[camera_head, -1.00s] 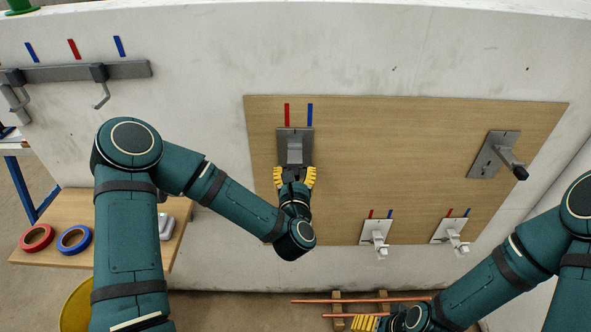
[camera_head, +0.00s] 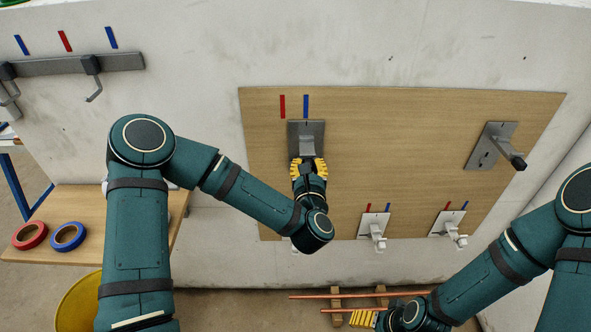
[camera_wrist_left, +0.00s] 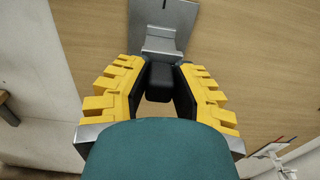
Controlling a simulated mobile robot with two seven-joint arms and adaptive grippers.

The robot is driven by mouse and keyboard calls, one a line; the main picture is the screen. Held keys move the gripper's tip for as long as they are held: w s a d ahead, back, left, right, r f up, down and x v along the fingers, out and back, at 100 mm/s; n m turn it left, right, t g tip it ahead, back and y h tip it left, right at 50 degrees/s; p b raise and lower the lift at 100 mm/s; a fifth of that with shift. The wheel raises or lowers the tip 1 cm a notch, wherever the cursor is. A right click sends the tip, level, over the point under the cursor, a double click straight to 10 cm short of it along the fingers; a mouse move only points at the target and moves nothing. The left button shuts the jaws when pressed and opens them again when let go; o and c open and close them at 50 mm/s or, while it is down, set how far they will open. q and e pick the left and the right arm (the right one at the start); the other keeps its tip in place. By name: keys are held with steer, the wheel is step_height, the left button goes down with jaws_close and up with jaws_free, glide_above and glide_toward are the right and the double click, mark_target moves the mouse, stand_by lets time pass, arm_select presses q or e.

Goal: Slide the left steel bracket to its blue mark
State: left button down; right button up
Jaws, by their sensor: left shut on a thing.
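The left steel bracket (camera_head: 313,131) is a grey plate with a projecting arm on the wooden board (camera_head: 400,130). Above it are a red mark (camera_head: 283,107) and a blue mark (camera_head: 306,106). The plate's middle lies about straight below the blue mark, and the red mark is off to its left. My left gripper (camera_head: 308,164) is shut on the bracket's arm from below. In the left wrist view, the bracket plate (camera_wrist_left: 165,12) shows ahead of the yellow-padded fingers (camera_wrist_left: 160,85). My right gripper (camera_head: 364,319) is low at the bottom, its fingertips unclear.
The right steel bracket (camera_head: 490,147) is on the board's right side. Two small white brackets (camera_head: 373,224) (camera_head: 447,222) sit along the lower edge under red and blue marks. A grey rail (camera_head: 60,65) with hooks is at upper left. Copper pipes (camera_head: 330,296) lie below.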

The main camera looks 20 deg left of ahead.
arm_select(q)
steer(key=shift+a+r, duration=0.1)
steer(key=shift+a, duration=0.05)
steer(key=c, duration=0.8)
jaws_free()
steer(key=shift+w, duration=0.1)
steer(key=v, duration=1.2)
